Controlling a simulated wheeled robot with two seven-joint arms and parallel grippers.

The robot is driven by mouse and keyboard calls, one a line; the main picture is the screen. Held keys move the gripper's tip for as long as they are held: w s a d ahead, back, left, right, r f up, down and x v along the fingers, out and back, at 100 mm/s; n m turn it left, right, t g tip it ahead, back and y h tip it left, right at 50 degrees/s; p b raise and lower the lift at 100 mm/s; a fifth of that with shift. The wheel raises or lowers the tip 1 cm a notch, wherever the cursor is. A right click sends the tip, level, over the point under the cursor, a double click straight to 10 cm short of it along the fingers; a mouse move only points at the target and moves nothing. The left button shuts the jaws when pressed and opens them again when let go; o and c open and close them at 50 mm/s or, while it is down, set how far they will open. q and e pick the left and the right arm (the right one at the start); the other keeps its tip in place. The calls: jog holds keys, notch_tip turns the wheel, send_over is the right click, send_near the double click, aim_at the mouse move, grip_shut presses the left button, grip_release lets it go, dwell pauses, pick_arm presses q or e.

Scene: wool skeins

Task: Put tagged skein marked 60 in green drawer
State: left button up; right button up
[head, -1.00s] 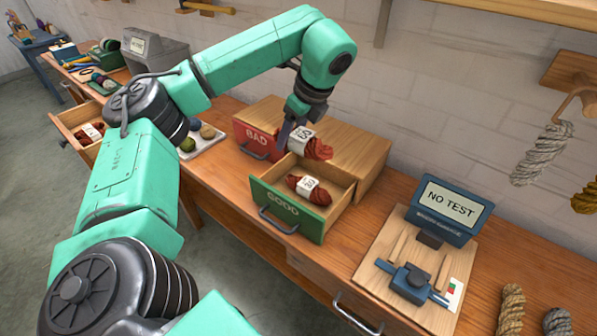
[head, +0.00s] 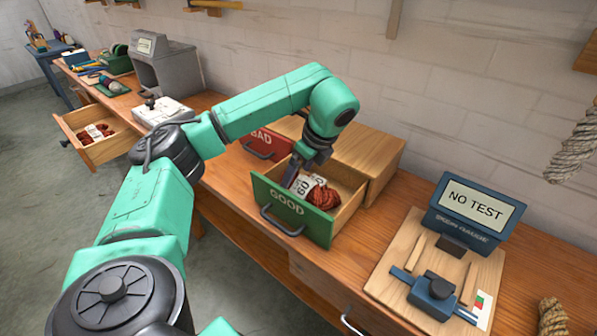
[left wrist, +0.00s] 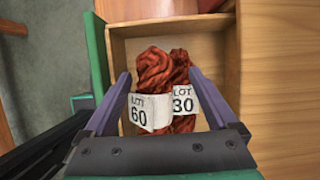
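The green drawer (head: 318,226), marked GOOD, stands open on the bench. The dark red skein tagged 60 (left wrist: 152,68) lies inside it, beside another dark red skein tagged LOT 30 (left wrist: 184,102); the two touch or overlap. In the head view the 60 tag (head: 301,187) shows just behind the drawer front. My left gripper (head: 294,172) reaches down into the drawer. In the left wrist view its fingers (left wrist: 160,88) are spread apart, with both skeins between them and no firm grip visible. My right gripper is out of view.
The red BAD drawer (head: 268,144) is beside the green one, partly behind my arm. A gauge reading NO TEST (head: 466,208) stands to the right on a wooden board. An open wooden drawer (head: 108,149) with red yarn juts out at the left.

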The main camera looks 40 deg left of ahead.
pick_arm(q)
jog(key=shift+r, duration=0.1)
jog(key=shift+d+r+p, duration=0.1)
jog(key=shift+r+p, duration=0.25)
jog(key=p+v, duration=0.6)
jog(key=v, duration=0.5)
jog(key=shift+d, duration=0.15)
